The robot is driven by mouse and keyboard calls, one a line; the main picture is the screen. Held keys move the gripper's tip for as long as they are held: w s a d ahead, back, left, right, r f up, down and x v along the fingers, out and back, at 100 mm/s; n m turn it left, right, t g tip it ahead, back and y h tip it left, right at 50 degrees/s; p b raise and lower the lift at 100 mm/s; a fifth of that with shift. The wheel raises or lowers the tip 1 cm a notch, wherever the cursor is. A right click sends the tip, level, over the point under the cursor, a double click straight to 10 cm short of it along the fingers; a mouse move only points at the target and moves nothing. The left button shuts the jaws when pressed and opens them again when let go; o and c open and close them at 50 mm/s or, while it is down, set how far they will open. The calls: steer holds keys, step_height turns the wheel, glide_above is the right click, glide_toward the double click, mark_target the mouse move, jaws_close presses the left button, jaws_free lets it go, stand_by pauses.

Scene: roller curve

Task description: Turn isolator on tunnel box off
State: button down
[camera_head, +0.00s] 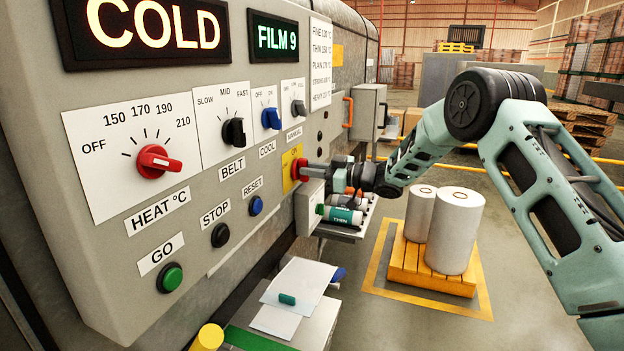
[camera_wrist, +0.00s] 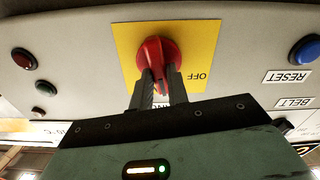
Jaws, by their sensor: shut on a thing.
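The isolator is a red rotary knob (camera_head: 299,169) on a yellow plate (camera_head: 288,160) at the right end of the control panel. In the wrist view the red knob (camera_wrist: 154,48) stands on the yellow plate (camera_wrist: 203,40), seen upside down. Its grip bar points toward the bottom of that picture, between my fingers. The word OFF is beside it at the right; other lettering is mostly hidden behind my fingers. My gripper (camera_head: 311,171) reaches in from the right, and its two dark fingers (camera_wrist: 161,82) are shut on the knob's bar.
The panel (camera_head: 232,283) also carries a red heat knob (camera_head: 158,161), belt and cool knobs and push buttons. An orange-handled box (camera_head: 368,110) stands behind. White rolls (camera_head: 453,232) stand on a yellow pallet on the floor.

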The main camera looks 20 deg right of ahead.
steer(key=n+b, duration=0.5)
steer(key=b, duration=0.2)
steer(key=n+b, duration=0.5)
steer(key=b, duration=0.2)
steer(key=f+n+b, duration=0.1)
steer(key=n+b, duration=0.4)
steer(key=b, duration=0.2)
steer(key=shift+s+a+n+b, duration=0.15)
steer(key=shift+s+n+b, duration=0.1)
steer(key=shift+n+b, duration=0.1)
steer(key=c, duration=1.4)
jaws_free()
steer(key=shift+r, duration=0.1)
steer(key=shift+o, duration=0.2)
steer(key=b+v, duration=0.1)
steer(key=v, duration=1.6)
steer(key=shift+s+b, duration=0.15)
steer(key=shift+b, duration=0.2)
